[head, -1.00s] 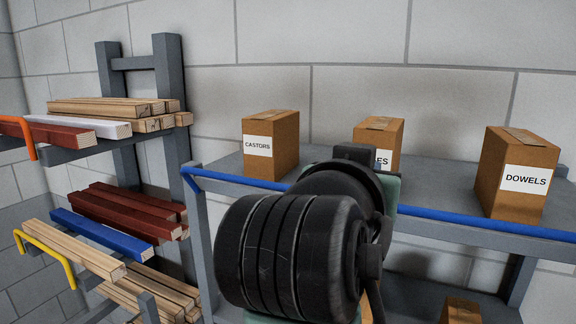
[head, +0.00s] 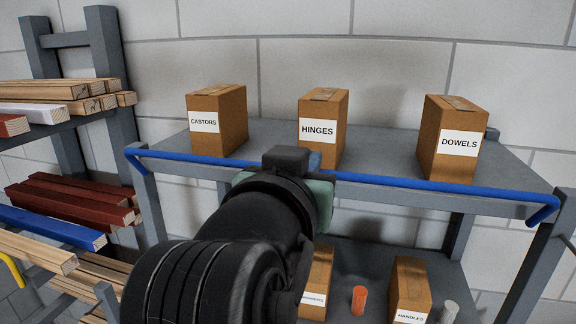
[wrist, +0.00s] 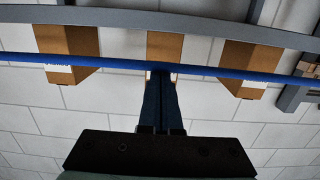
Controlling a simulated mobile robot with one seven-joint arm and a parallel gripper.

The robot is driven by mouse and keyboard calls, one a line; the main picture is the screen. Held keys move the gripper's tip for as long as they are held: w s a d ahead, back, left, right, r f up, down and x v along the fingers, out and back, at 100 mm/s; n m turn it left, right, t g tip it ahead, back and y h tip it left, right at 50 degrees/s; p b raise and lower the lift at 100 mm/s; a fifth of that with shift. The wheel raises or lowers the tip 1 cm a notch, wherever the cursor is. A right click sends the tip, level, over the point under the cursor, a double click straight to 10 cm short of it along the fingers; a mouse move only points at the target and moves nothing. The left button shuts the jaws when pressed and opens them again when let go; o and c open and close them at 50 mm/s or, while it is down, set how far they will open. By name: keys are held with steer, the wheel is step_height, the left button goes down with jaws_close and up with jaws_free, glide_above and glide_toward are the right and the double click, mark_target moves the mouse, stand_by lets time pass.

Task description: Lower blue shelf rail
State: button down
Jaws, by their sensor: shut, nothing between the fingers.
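The blue rail (head: 430,188) runs along the front edge of the upper grey shelf, with a bent end at each side. It is level with the shelf in the head view and crosses the whole wrist view (wrist: 235,74). My gripper (wrist: 161,72) is shut and empty, its dark blue fingers pointing at the middle of the rail. The fingertips overlap the rail in the wrist view; I cannot tell whether they touch it. In the head view my arm hides most of the gripper and part of the rail.
Boxes marked CASTORS (head: 217,122), HINGES (head: 322,128) and DOWELS (head: 455,140) stand on the upper shelf (head: 390,158). Boxes, including HANDLES (head: 409,288), and an orange cylinder (head: 358,300) are on the lower shelf. A rack of battens (head: 55,228) stands at left.

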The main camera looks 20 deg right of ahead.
steer(key=shift+f+b, duration=0.2)
steer(key=shift+b, duration=0.15)
steer(key=shift+s+a+f+t+h+b, duration=0.2)
steer(key=shift+t+h+b, duration=0.3)
steer(key=shift+b, duration=0.65)
steer(key=shift+s+a+f+t+h+b, duration=0.1)
steer(key=shift+s+f+t+h+b, duration=0.1)
steer(key=shift+t+b, duration=0.75)
